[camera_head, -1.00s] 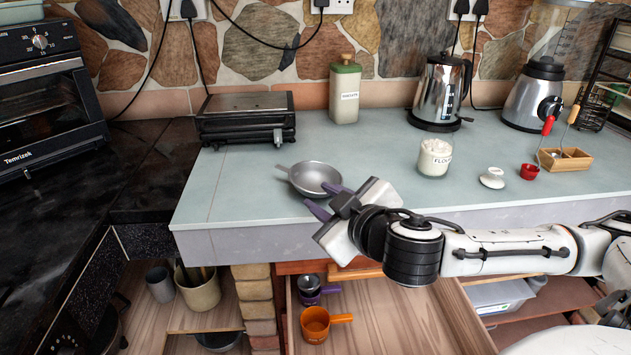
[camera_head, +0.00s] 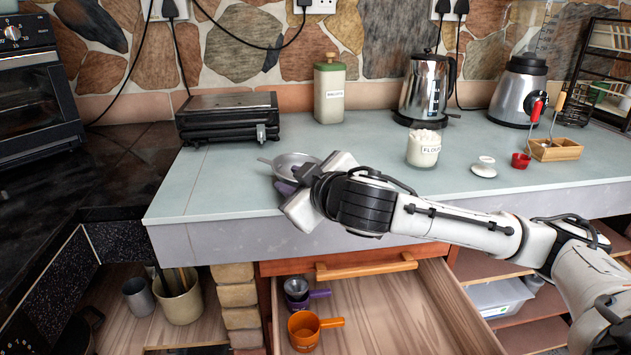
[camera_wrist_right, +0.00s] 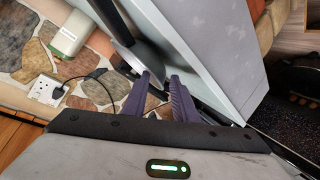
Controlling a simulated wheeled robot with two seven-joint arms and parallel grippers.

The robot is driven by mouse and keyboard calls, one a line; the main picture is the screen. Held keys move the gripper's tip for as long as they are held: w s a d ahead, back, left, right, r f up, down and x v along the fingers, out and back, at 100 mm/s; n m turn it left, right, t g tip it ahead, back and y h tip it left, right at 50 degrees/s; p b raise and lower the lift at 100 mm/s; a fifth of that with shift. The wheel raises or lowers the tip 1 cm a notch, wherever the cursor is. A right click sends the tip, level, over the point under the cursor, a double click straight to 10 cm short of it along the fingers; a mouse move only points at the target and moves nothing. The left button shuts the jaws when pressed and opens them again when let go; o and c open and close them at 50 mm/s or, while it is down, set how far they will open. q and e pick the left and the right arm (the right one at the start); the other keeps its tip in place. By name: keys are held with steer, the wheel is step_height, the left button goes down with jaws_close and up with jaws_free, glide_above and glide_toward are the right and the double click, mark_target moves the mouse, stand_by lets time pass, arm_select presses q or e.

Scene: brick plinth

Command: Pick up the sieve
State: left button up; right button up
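The sieve (camera_head: 283,163) is a grey metal bowl with a small lug at its left. It sits on the pale counter (camera_head: 225,180) near the front edge. My right gripper (camera_head: 292,182) is at the sieve's near side and hides its front and right part. In the right wrist view its two purple fingers (camera_wrist_right: 160,82) stand apart with a narrow gap between the tips. A dark grey shape lies just past the tips there, and I cannot tell whether it is the sieve. Contact is not clear. My left gripper is not in view.
A black grill (camera_head: 228,118) stands behind the sieve, with a canister (camera_head: 329,92) and kettle (camera_head: 425,88). An open drawer (camera_head: 400,315) below holds an orange cup (camera_head: 303,328).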

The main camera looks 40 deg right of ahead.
steer(key=shift+x, duration=1.35)
jaws_close()
